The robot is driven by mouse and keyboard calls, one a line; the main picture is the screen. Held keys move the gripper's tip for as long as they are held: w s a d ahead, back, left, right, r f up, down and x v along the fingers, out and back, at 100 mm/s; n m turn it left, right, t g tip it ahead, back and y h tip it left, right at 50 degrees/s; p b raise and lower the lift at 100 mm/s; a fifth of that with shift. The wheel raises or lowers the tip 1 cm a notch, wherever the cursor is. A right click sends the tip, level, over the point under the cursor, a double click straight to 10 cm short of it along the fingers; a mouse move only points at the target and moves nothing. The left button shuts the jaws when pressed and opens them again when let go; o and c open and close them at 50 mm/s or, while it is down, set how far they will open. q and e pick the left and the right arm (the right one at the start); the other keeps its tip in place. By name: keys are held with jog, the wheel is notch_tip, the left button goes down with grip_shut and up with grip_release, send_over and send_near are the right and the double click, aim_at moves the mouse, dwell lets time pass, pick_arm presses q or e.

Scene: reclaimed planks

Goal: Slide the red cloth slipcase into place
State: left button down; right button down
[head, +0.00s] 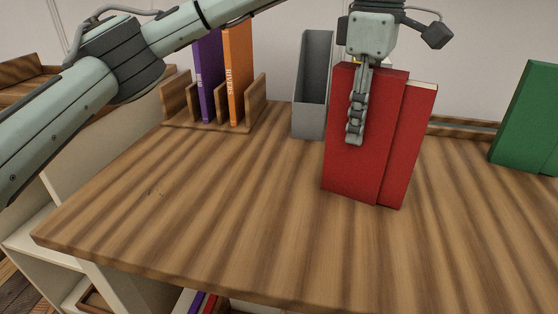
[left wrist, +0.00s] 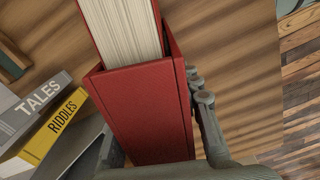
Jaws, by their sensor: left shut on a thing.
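The red cloth slipcase (head: 345,170) stands upright over the front middle of the table, tilted a little. A red book (head: 410,145) with pale pages sticks partly out of its open side, towards the right in the head view. In the left wrist view the slipcase (left wrist: 150,115) shows its open edge, with the white page block (left wrist: 122,30) between red covers. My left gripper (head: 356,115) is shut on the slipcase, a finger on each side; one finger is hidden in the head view. Whether the slipcase touches the table is unclear. My right gripper is out of view.
A grey file box (head: 312,130) stands behind the slipcase. A wooden rack (head: 178,102) holds a purple book (head: 206,80) and an orange book (head: 237,75). A green object (head: 530,125) stands right. Grey TALES (left wrist: 35,105) and yellow RIDDLES (left wrist: 50,130) books lie close by. The front left tabletop is clear.

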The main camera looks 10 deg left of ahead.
pick_arm(q)
jog(key=w+d, duration=0.4)
jog(key=shift+w+d, duration=0.15)
dwell(0.5)
jog(key=c, duration=0.7)
grip_release()
jog(key=shift+c, duration=0.2)
